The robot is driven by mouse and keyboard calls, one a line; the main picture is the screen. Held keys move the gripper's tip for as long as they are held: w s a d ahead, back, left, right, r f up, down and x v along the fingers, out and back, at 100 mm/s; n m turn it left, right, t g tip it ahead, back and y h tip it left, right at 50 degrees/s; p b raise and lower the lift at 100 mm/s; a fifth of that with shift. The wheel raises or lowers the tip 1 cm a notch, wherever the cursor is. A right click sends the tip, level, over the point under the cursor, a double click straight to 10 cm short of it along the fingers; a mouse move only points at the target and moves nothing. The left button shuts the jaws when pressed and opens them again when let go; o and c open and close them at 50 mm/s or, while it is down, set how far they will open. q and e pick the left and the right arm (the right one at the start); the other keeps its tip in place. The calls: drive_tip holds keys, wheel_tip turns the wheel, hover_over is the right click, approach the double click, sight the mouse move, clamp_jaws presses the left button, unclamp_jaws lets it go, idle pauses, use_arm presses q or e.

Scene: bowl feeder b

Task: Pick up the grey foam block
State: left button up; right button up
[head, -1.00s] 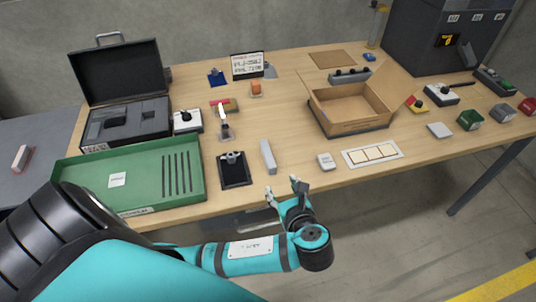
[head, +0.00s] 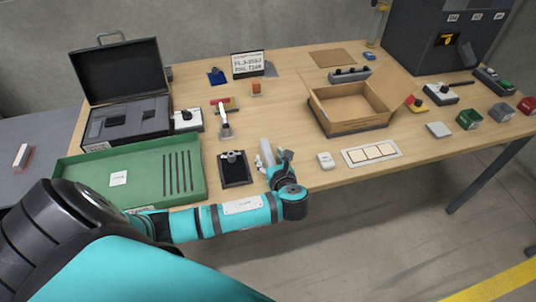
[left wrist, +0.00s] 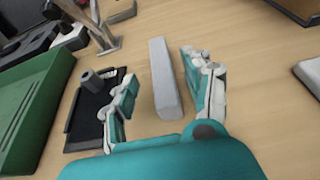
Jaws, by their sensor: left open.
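The grey foam block (head: 265,147) is a long, light grey bar lying on the wooden table near its front edge. In the left wrist view, the block (left wrist: 162,85) lies lengthwise between the two fingers of my left gripper (left wrist: 160,68). The fingers are spread, with a gap to the block on each side. In the head view, my left gripper (head: 271,160) is over the near end of the block and hides that end. My right gripper is in neither view.
A black tray with a small grey part (head: 235,175) lies just left of the block. A green tray (head: 143,160) is further left. A small white box (head: 326,161) and a cardboard box (head: 347,127) are to the right. Table behind the block is clear.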

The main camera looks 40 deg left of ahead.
sight(268, 153)
use_arm(q)
drive_tip(key=x, duration=0.4)
drive_tip(key=shift+w+r, duration=0.1)
drive_tip(key=c, duration=1)
